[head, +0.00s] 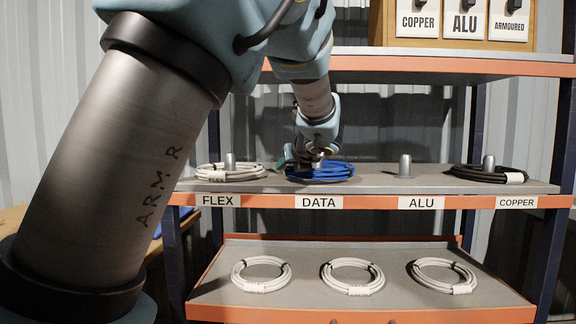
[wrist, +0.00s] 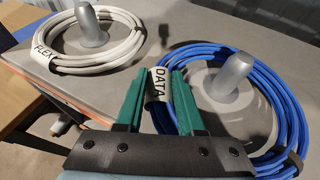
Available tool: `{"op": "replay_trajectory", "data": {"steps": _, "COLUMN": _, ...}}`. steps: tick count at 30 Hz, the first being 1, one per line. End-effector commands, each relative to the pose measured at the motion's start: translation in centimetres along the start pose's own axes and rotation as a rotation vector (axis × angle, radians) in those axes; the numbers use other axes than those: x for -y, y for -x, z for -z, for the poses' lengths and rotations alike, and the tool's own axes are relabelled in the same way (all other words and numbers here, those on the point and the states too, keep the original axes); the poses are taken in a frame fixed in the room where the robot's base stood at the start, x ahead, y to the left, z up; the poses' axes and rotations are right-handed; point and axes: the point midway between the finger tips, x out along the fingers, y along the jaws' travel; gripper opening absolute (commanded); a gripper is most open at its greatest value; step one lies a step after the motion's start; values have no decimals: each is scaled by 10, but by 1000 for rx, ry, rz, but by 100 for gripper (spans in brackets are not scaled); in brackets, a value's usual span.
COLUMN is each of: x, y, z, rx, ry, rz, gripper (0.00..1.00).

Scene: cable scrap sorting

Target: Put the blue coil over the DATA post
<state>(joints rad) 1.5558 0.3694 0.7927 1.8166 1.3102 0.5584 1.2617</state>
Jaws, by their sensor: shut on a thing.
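The blue coil (head: 330,174) is on the middle shelf above the DATA label (head: 319,202). In the wrist view the coil (wrist: 285,100) encircles the grey DATA post (wrist: 232,77), which rises through its opening. The coil looks low, at or close to the shelf surface; I cannot tell whether it rests fully. My gripper (head: 306,160) is at the coil's left side. In the wrist view its green fingers (wrist: 160,98) are shut on the coil at its white DATA tag (wrist: 158,86). In the head view the gripper and coil hide the post.
A white coil (wrist: 130,45) is around the FLEX post (wrist: 90,27) to the left. The ALU post (head: 405,166) is bare. A black coil (head: 475,174) surrounds the COPPER post (head: 488,163). Several white coils lie on the lower shelf (head: 310,300). An orange-edged shelf (head: 440,66) is overhead.

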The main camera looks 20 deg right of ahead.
Motion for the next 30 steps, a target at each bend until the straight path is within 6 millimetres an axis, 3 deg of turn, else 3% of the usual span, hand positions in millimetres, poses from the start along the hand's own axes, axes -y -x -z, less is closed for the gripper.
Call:
{"op": "replay_trajectory", "data": {"steps": 8, "x": 0, "y": 0, "z": -1, "rx": 1, "ry": 1, "rz": 0, "gripper": 0}}
{"op": "replay_trajectory", "data": {"steps": 9, "x": 0, "y": 0, "z": -1, "rx": 1, "ry": 1, "rz": 0, "gripper": 40}}
{"op": "replay_trajectory", "data": {"steps": 17, "x": 0, "y": 0, "z": -1, "rx": 0, "ry": 1, "rz": 0, "gripper": 70}}
{"op": "replay_trajectory", "data": {"steps": 30, "x": 0, "y": 0, "z": 0, "rx": 0, "ry": 0, "rz": 0, "gripper": 72}}
